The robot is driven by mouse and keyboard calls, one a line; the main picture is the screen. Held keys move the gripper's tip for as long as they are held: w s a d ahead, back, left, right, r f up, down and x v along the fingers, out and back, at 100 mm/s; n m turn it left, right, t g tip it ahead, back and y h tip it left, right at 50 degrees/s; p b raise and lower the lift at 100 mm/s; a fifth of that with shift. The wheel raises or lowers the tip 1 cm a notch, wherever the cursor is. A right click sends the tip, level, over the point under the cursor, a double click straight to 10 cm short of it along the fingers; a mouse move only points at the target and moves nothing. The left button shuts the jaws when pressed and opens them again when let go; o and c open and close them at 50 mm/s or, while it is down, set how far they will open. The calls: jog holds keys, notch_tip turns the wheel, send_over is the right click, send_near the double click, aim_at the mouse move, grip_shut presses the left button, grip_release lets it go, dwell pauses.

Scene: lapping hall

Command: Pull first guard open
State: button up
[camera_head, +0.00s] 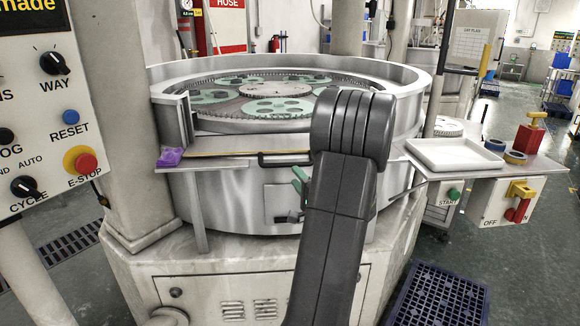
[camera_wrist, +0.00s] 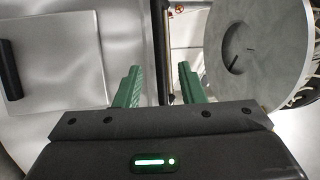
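The round lapping machine (camera_head: 205,200) stands in front of me in the head view, with a low metal wall around its top. A dark bar handle (camera_head: 284,159) sits at its front edge; I cannot tell for sure which part is the first guard. My gripper (camera_head: 300,180) is just below and right of this handle, mostly hidden behind my arm. In the wrist view my gripper (camera_wrist: 160,84) has its green fingers apart. A thin upright bar shows between them, seemingly beyond them. A pale panel (camera_wrist: 60,60) with a black handle (camera_wrist: 10,70) is at the left, outside the fingers.
Green carriers (camera_head: 277,106) lie on the machine's plate. A purple cloth (camera_head: 170,157) is on the left ledge. A control panel (camera_head: 45,95) stands near left; a blue crate (camera_head: 437,298) is on the floor.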

aim_at(287, 166)
jog(key=p+x, duration=0.1)
jog(key=x, duration=0.4)
jog(key=shift+w+a+r, duration=0.1)
jog(key=shift+w, duration=0.15)
grip_shut()
